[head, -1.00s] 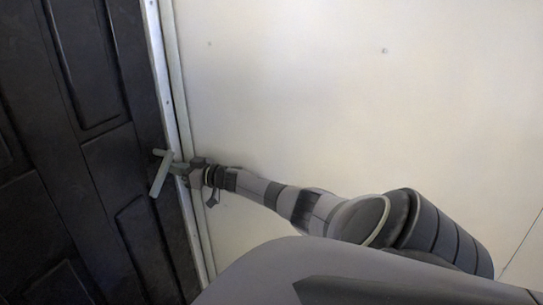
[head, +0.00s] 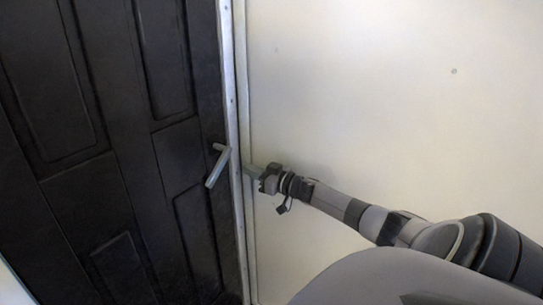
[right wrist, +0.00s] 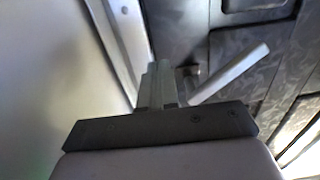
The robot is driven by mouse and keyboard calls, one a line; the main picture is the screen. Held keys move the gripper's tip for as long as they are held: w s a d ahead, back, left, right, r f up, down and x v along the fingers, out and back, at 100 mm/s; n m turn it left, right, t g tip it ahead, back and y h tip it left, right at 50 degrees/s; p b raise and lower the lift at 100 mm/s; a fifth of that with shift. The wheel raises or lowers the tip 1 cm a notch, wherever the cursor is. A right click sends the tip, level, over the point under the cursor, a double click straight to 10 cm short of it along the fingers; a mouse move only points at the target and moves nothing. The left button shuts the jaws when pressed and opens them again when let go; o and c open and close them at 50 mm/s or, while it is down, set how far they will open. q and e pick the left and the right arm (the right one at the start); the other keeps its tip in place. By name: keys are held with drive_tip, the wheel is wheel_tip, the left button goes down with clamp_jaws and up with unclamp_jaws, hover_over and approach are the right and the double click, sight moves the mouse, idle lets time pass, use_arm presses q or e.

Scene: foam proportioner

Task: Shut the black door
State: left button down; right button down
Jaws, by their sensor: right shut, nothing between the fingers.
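The black panelled door (head: 125,160) fills the left of the head view, its right edge along the pale frame (head: 229,90). I cannot tell whether it sits fully flush. Its grey lever handle (head: 217,168) is near that edge and slants down; it also shows in the right wrist view (right wrist: 232,73). My right gripper (head: 250,171) is shut and empty, just right of the handle, in front of the frame's edge. In the right wrist view its fingers (right wrist: 157,85) are together, beside the handle and seemingly apart from it. My left gripper is not in view.
A plain pale wall (head: 360,90) extends right of the frame, close behind my right arm. A bright strip shows at the lower left of the door in the head view. No loose objects are visible.

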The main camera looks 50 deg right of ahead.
drive_tip(key=s+p, duration=0.1)
drive_tip(key=s, duration=0.5)
drive_tip(key=shift+s+d, duration=0.2)
drive_tip(key=shift+d, duration=0.05)
